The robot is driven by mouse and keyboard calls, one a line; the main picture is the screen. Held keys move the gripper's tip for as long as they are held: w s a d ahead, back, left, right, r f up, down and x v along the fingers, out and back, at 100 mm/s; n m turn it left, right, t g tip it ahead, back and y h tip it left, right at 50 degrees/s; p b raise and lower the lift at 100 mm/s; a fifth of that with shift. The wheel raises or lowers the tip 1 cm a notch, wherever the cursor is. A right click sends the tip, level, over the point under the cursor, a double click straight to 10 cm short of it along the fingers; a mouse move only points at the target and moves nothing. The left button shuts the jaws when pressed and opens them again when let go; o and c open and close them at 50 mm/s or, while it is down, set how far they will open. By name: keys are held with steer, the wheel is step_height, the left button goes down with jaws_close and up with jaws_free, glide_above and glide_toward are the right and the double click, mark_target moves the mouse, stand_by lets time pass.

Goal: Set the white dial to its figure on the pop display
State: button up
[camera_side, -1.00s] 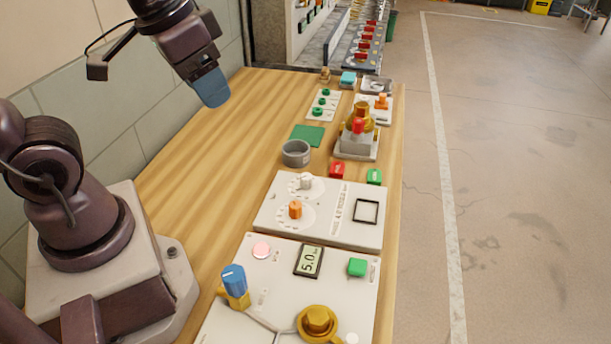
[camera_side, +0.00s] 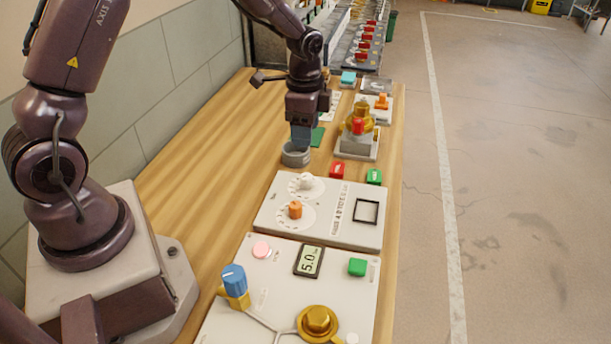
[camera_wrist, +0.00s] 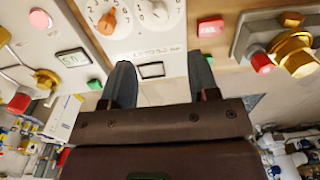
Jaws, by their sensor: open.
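The white dial (camera_side: 306,181) stands on the far part of a white panel (camera_side: 337,228), beyond an orange dial (camera_side: 295,209). The white dial shows at the top of the wrist view (camera_wrist: 155,12), its pointer too small to read. The same panel has a black-framed square window (camera_side: 366,211) that looks blank; it also shows in the wrist view (camera_wrist: 152,70). A separate display (camera_side: 309,260) on the nearer panel reads 5.0. I cannot tell which is the pop display. My gripper (camera_side: 302,138) points down, open and empty, beyond the white dial; its fingers (camera_wrist: 163,78) are apart.
Red (camera_side: 337,170) and green (camera_side: 374,177) blocks lie beyond the panel. A brass valve (camera_side: 361,120) stands at the right. The left tabletop is clear.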

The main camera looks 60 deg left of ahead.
mark_target(305, 176)
step_height(305, 176, down, 13)
steer(key=shift+a+r, duration=0.1)
stand_by(0.3)
steer(key=shift+c, duration=0.3)
steer(key=c, duration=0.9)
